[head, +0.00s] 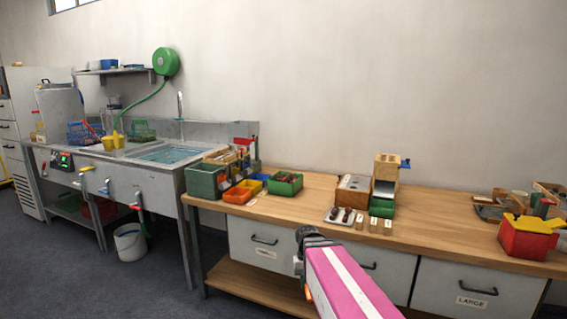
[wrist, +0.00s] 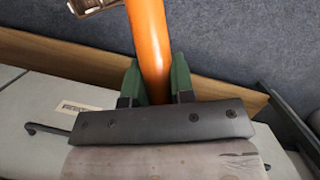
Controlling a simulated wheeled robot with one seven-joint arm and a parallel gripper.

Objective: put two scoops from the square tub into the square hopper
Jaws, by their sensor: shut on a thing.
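My gripper (wrist: 155,75) is shut on an orange handle (wrist: 147,30) in the wrist view, its green finger pads on both sides. A metal part (wrist: 92,4), seemingly the scoop's, shows at the top edge, mostly cut off; I cannot see whether it holds anything. In the head view my arm reaches up in front of the bench, and the fingers are hard to make out. A green square-looking tub (head: 285,190) with brownish contents stands on the bench's left part. A wooden box (head: 387,170) with a blue lever stands raised at the middle, possibly the square hopper.
Orange (head: 238,195) and yellow (head: 251,186) trays and a dark green box (head: 203,183) stand left of the tub. A small tray (head: 340,222) with brown pieces lies mid-bench. A red box (head: 524,243) with yellow on top stands right. The bench front (head: 230,208) has bare wood.

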